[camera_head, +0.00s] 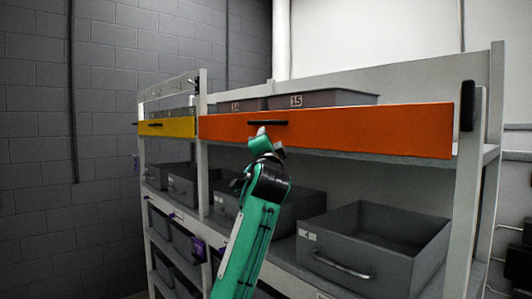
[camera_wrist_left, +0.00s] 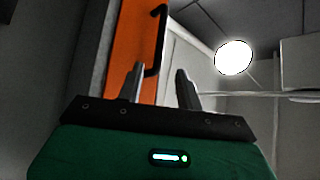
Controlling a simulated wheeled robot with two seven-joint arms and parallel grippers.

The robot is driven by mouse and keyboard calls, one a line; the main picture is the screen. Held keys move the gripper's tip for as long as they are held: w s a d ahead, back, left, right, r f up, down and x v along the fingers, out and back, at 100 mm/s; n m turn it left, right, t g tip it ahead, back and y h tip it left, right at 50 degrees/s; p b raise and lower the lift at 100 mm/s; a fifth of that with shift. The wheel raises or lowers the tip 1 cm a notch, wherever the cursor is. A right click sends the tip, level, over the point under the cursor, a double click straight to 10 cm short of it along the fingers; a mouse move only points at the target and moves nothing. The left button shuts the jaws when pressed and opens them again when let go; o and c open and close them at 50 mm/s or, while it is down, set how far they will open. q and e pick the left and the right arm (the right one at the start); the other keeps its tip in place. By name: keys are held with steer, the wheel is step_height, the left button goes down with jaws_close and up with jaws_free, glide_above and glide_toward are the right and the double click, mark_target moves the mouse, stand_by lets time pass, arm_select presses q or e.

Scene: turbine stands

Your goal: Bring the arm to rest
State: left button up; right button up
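My green left arm (camera_head: 250,235) rises from the bottom middle of the head view, in front of the shelf unit. Its wrist end is just below the black handle of the orange panel, and I cannot make out the fingers there. The handle looks apart from the fingers, but the exact distance is unclear. My right gripper is in neither view.
The shelf unit (camera_head: 472,200) carries the orange panel (camera_head: 370,130) with its handle (camera_head: 267,123) and a yellow panel (camera_head: 166,128). A grey bin (camera_head: 385,245) labelled 4 stands right of my arm. More grey bins fill the shelves. A block wall (camera_head: 110,90) is at left.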

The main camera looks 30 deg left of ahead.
arm_select(q)
steer(key=shift+s+d+f, duration=0.15)
steer(key=shift+s+d, duration=0.05)
steer(key=shift+s, duration=0.1)
